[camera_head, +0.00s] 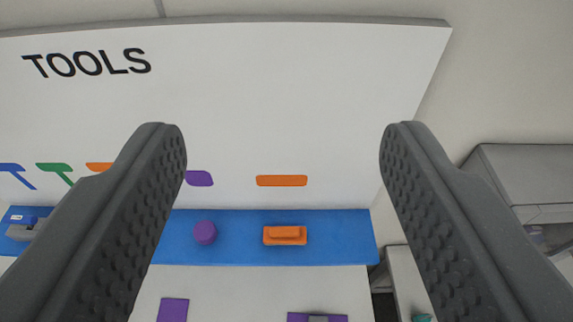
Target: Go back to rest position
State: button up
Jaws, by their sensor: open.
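My gripper (286,165) is open, with its two dark grey textured fingers wide apart on the left and right of the picture. Nothing is between the fingers. Behind them stands a white tool board (300,100) with the black word TOOLS at its upper left. A blue shelf strip (345,238) runs along the lower part of the board. A purple round object (205,233) and an orange block (285,235) sit on it, both apart from the fingers. No rest position is marked in view.
Coloured tool outlines, such as an orange bar (282,181), are on the board. A blue and grey tool (25,226) lies at the far left, partly hidden by the left finger. Purple pieces (173,310) are below. A grey cabinet (525,175) stands at the right.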

notch_tip(320, 180, down, 12)
jog(key=b, duration=1.1)
jog(key=shift+r, duration=0.25)
